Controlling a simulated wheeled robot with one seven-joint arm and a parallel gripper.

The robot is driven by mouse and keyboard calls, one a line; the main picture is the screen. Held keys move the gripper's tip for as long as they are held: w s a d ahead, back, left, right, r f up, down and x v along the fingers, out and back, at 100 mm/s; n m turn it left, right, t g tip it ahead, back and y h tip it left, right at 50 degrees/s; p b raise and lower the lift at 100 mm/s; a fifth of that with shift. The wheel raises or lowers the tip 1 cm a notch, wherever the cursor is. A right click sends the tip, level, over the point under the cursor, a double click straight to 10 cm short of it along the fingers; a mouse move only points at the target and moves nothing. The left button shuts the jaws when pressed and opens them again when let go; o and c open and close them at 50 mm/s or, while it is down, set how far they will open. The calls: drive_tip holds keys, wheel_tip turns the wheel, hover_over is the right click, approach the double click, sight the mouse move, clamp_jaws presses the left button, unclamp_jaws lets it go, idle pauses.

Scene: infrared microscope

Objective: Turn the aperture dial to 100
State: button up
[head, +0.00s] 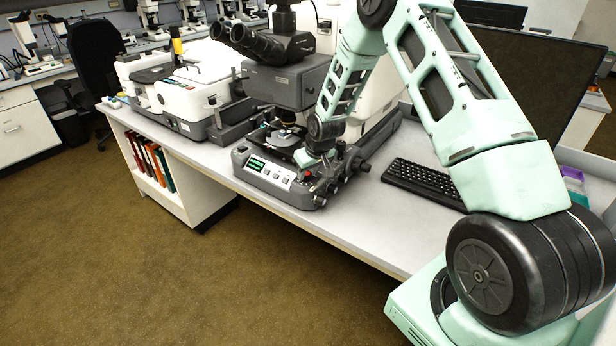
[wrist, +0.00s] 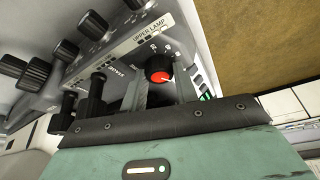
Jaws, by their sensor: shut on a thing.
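A black dial with a red face and a white pointer line (wrist: 159,70) sits on the microscope's grey panel in the wrist view. Scale marks surround it, but I cannot read its numbers or confirm an aperture label. My gripper (wrist: 162,84) has its grey fingers on either side of this dial and is shut on it. In the head view my gripper (head: 312,160) is at the right front of the microscope base (head: 268,178), where its fingers are hard to make out. A small red spot (head: 307,174) shows beside it.
More black knobs (wrist: 93,24) and levers stand close by on the panel, near an "UPPER LAMP" label (wrist: 138,38). A keyboard (head: 425,183) lies right of the microscope. The desk front edge (head: 330,238) is clear.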

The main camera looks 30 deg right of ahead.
drive_tip(key=shift+m+b, duration=0.3)
drive_tip(key=shift+m, duration=0.2)
drive_tip(key=o, duration=1)
drive_tip(key=shift+c, duration=0.2)
drive_tip(key=b+v, duration=0.2)
drive_tip(key=v, duration=1.5)
drive_tip(key=shift+a+r, duration=0.3)
drive_tip(key=shift+a, duration=0.05)
